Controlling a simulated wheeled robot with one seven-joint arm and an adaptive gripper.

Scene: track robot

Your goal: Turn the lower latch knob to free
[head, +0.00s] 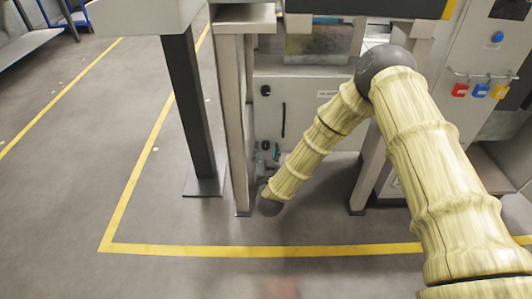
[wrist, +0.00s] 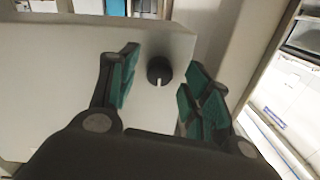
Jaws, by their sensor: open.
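The lower latch knob (wrist: 160,71) is a round black knob with a white mark pointing down, on the pale grey cabinet door (wrist: 55,85). In the wrist view it shows between the two fingertips of my gripper (wrist: 161,66). The gripper is open, with a green-padded finger on each side of the knob and a gap to both. I cannot tell how far the tips are from the door. In the head view my gripper (head: 268,152) is low at the door's left side and hides the lower knob. The upper knob (head: 265,90) is black and sits above.
A dark vertical handle (head: 283,120) is on the door between the knobs. A pale upright post (head: 233,120) stands close to the left of my gripper, with a dark post (head: 188,110) farther left. Coloured padlocks (head: 480,90) hang at the right.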

